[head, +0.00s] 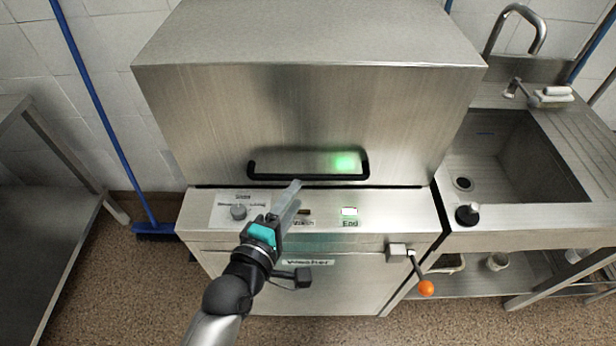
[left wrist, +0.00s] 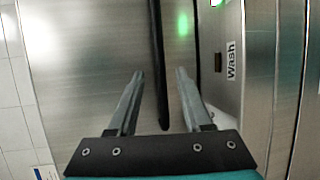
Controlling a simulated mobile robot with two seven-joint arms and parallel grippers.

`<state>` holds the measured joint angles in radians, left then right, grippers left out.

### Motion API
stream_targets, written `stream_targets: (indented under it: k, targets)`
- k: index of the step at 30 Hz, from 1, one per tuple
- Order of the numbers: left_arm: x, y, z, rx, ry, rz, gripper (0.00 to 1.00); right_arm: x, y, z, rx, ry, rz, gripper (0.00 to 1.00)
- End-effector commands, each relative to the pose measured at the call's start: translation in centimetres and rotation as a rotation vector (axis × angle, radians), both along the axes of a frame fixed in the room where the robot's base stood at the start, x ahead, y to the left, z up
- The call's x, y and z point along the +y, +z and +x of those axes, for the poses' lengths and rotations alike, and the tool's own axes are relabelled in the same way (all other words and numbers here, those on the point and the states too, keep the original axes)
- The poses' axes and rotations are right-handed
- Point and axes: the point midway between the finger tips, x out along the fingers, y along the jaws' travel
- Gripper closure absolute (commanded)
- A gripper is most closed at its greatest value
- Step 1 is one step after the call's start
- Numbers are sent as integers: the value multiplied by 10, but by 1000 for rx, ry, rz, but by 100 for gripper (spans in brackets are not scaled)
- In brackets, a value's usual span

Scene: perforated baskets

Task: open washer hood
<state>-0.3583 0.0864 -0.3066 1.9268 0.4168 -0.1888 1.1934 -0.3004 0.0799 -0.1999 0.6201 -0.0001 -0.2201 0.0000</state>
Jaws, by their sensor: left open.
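The steel washer hood (head: 310,110) is down on the washer body (head: 310,215). Its black bar handle (head: 270,178) runs along the hood's lower front edge. My left gripper (head: 294,184) reaches up from below, its fingertips at the handle, left of its middle. In the left wrist view, my left gripper (left wrist: 159,73) is open, with one finger on each side of the black handle (left wrist: 155,35). The fingers look apart from the bar; I cannot tell how deep it sits between them. My right gripper is not in view.
A lever with an orange ball (head: 426,288) sticks out lower right. A sink (head: 520,160) stands right, a steel table (head: 50,240) left, and a blue broom (head: 155,230) between.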

Motion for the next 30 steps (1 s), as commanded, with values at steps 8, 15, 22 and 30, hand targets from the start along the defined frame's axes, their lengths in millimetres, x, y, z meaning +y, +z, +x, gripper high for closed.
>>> stream_targets:
  k: [8, 15, 22, 30]
  targets:
    - [-18, -9, 44, -2, 0, -1, 50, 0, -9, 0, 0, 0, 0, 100]
    - [-27, -13, 64, 0, 0, 0, 50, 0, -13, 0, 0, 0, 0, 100]
    - [-29, -14, 68, 1, 0, 0, 50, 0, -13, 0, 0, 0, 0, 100]
    - [-29, -14, 68, 0, 0, 0, 63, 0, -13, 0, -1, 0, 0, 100]
